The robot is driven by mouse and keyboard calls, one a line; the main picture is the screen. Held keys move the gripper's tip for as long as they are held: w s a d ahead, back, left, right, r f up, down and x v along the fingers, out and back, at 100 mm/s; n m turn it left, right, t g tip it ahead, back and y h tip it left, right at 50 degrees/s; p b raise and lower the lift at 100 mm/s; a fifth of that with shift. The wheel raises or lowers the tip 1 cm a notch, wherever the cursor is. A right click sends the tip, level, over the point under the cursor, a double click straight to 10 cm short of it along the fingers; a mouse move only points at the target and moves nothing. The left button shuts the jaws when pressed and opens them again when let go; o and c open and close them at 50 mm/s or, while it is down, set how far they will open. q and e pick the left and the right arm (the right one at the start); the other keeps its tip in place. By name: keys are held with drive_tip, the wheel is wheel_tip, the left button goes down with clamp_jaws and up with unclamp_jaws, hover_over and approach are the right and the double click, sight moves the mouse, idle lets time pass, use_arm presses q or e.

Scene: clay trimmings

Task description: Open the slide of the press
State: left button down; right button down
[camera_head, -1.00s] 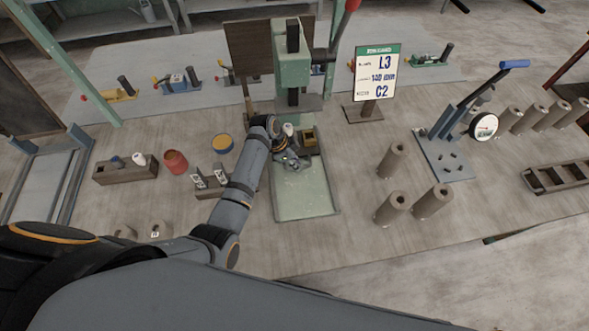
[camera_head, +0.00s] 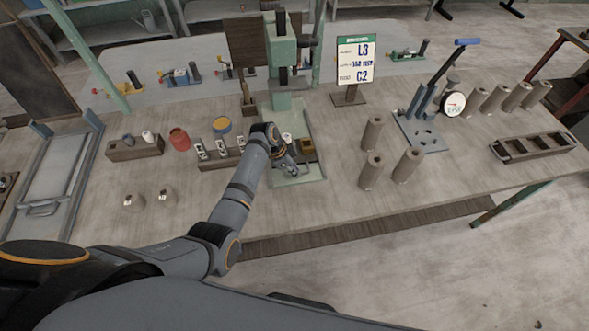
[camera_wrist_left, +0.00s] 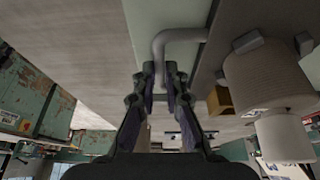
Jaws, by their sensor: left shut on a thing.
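The green press (camera_head: 283,50) stands at the back middle of the table, its green bed (camera_head: 312,172) running toward the front. A grey bent bar handle (camera_wrist_left: 178,38) crosses between my fingers in the left wrist view. My left gripper (camera_head: 290,168) is low over the front part of the bed and shut on this handle; its fingertips also show in the wrist view (camera_wrist_left: 160,78). Just behind it are a small yellow-brown box (camera_head: 307,146) and a pale round piece (camera_head: 287,138). My wrist hides part of the slide. My right gripper is not in view.
A dark rack with labelled pieces (camera_head: 222,158) is close left of my forearm. Several clay cylinders (camera_head: 373,134) stand to the right, near a lever tool (camera_head: 425,120). A sign (camera_head: 357,62) stands behind. Table between bed and cylinders is clear.

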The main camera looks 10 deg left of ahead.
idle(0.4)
use_arm(q)
drive_tip(key=c, duration=1.4)
unclamp_jaws()
drive_tip(key=v, duration=1.2)
